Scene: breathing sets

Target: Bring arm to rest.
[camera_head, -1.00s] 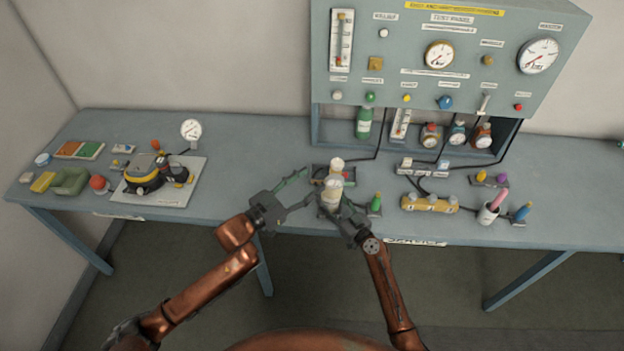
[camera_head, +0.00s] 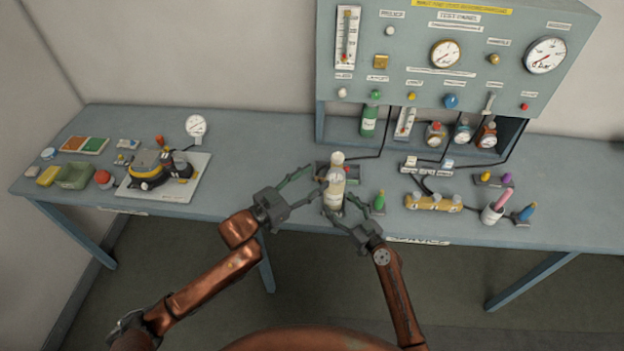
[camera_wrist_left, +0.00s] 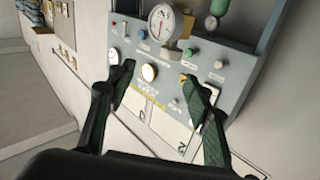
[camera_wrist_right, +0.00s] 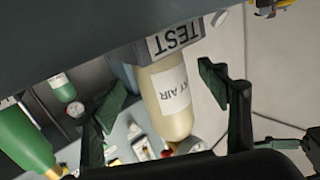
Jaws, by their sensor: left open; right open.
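My left gripper (camera_head: 312,184) is open and empty to the left of the bottle. In the left wrist view nothing lies between its fingers (camera_wrist_left: 158,100).
A yellow manifold (camera_head: 433,203) and a cup (camera_head: 492,213) are further right. The gauge panel (camera_head: 400,75) rises behind. A regulator set on a board (camera_head: 190,190) is at left.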

